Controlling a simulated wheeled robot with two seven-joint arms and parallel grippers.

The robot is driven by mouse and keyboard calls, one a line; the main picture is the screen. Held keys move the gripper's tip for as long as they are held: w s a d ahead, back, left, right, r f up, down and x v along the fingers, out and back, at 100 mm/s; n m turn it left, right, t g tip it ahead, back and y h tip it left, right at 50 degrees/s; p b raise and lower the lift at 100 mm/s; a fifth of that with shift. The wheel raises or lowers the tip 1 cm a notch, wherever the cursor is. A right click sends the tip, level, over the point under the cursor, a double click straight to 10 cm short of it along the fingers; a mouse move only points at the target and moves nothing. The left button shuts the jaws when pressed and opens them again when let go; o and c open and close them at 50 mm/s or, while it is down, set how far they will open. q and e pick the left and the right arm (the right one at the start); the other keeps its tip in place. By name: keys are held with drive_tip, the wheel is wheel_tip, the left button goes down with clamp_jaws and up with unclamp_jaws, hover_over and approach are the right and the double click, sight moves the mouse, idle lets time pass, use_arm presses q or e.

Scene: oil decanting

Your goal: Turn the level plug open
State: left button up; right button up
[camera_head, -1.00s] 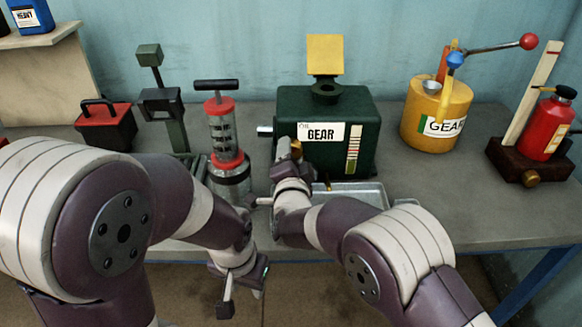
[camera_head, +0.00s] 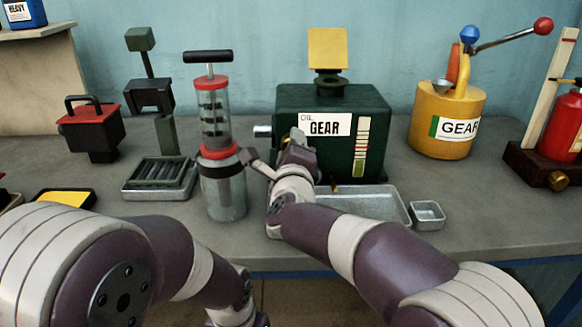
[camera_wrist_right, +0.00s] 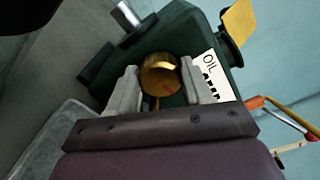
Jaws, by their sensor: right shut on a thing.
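The green gear box (camera_head: 378,105) stands on the bench with an OIL GEAR label and a striped gauge strip on its front. The round brass level plug (camera_wrist_right: 160,80) sits on its front face, with a small red mark on it; in the head view my gripper hides it. My right gripper (camera_head: 296,140) is at the front of the box, below and left of the label. In the right wrist view its two fingers (camera_wrist_right: 163,85) are on either side of the plug, shut on it. My left gripper is out of view below the picture's bottom edge.
A metal tray (camera_head: 395,207) lies below the box, with a small square dish (camera_head: 428,215) at its right. A clear pump cylinder (camera_head: 222,190) stands close to the left of my right gripper. A yellow GEAR can (camera_head: 425,135) with a lever stands right.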

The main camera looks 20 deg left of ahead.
drive_tip(key=shift+m+b, duration=3.45)
drive_tip(key=shift+m, duration=0.35)
drive_tip(key=shift+d+r, duration=0.1)
drive_tip(key=shift+r, duration=0.05)
drive_tip(key=o, duration=1)
drive_tip(key=shift+o, duration=0.2)
